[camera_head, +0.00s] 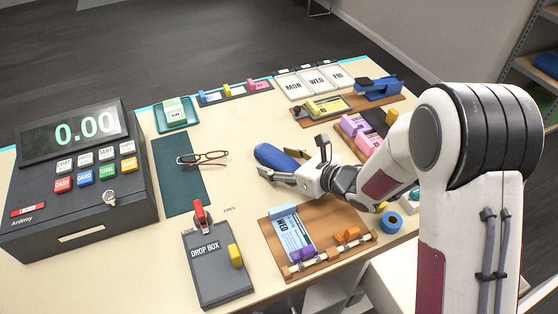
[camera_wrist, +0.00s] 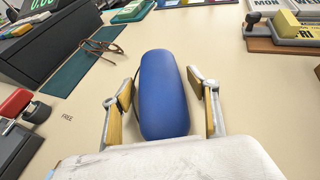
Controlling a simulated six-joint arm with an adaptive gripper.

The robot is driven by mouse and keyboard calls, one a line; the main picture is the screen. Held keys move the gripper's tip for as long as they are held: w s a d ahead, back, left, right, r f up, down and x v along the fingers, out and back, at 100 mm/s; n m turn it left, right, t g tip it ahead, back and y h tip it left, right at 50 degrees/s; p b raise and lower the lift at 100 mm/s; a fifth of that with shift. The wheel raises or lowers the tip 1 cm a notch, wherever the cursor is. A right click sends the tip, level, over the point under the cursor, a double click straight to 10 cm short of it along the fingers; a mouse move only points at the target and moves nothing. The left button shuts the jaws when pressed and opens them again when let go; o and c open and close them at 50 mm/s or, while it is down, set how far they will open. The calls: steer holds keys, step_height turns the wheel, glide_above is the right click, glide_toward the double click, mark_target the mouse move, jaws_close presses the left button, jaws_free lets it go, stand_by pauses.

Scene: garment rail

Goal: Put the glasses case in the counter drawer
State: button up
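The blue glasses case (camera_head: 272,157) lies on the counter in the middle of the head view. It fills the centre of the wrist view (camera_wrist: 162,95). My gripper (camera_head: 302,163) is at the case with its fingers spread on either side of it. In the wrist view my gripper (camera_wrist: 163,95) is open, with a gap between each finger and the case. The glasses (camera_head: 203,158) lie apart from the case, on the dark green mat (camera_head: 180,190). The counter drawer cannot be clearly made out; the counter's front is partly hidden by my arm.
A cash register (camera_head: 75,195) stands at the left. A drop box (camera_head: 217,265) and a wooden board (camera_head: 262,222) with a WED ticket are at the front. A day-card tray (camera_head: 313,82) and a blue tool (camera_head: 377,87) are at the back. Bare counter surrounds the case.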

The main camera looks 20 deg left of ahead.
steer(key=shift+r, duration=0.15)
steer(key=shift+s+d+r, duration=0.15)
steer(key=shift+d+r, duration=0.1)
steer(key=shift+d, duration=0.25)
steer(key=v, duration=1.1)
stand_by(0.5)
